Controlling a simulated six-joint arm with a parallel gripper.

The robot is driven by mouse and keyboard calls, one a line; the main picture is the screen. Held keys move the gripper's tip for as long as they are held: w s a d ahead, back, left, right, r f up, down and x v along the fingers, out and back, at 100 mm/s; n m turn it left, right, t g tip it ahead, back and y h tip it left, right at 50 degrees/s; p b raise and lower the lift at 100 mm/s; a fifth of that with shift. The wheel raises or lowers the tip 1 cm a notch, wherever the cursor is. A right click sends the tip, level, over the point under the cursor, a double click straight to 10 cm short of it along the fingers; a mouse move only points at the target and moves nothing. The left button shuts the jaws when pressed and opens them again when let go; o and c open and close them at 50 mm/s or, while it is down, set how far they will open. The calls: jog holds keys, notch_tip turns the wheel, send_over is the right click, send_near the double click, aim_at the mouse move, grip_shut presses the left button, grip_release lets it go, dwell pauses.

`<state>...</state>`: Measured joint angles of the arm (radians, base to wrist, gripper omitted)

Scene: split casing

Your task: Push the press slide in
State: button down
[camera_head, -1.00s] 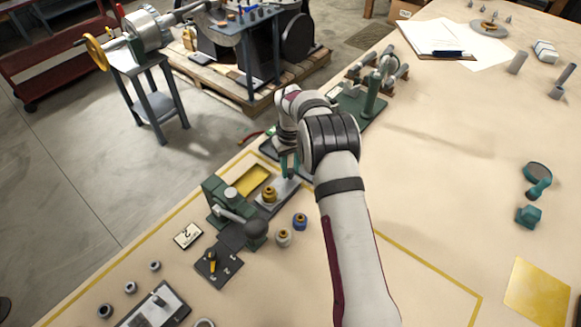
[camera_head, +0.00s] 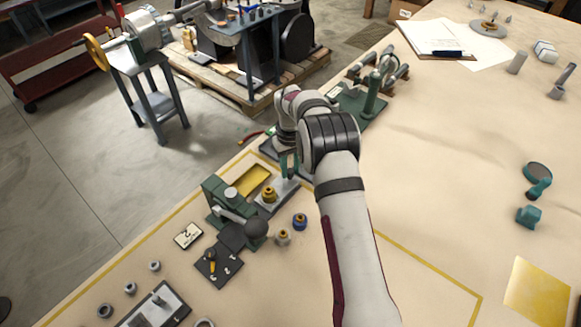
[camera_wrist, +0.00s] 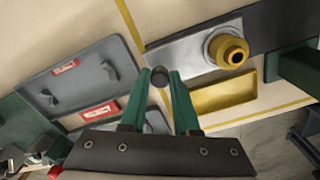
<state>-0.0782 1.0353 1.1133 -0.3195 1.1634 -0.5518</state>
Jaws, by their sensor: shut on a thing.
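The press slide (camera_head: 283,188) is a flat light-grey plate, also in the wrist view (camera_wrist: 185,50). A brass bushing (camera_head: 269,194) stands on it and shows large in the wrist view (camera_wrist: 228,50). My gripper (camera_head: 289,164) is at the slide's outer end, away from the press. In the wrist view its two green fingers (camera_wrist: 160,82) are shut on the slide's dark round knob (camera_wrist: 159,77). The green press (camera_head: 213,197) with a dark ball-ended lever (camera_head: 256,230) stands at the slide's other end. The slide's inner end runs onto a dark plate at the press.
A yellow tray (camera_head: 254,181) lies beside the slide, also in the wrist view (camera_wrist: 222,98). A grey tray (camera_wrist: 85,80) lies on the fingers' other side. Two small bushings, one blue-based (camera_head: 300,221) and one pale (camera_head: 283,237), stand near the slide. The tabletop right of my arm is mostly open.

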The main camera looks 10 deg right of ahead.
aim_at(263, 203)
jog(key=s+a, duration=0.8)
jog(key=shift+a, duration=0.1)
jog(key=c, duration=0.6)
grip_release()
jog(key=shift+c, duration=0.2)
notch_tip(263, 203, up, 16)
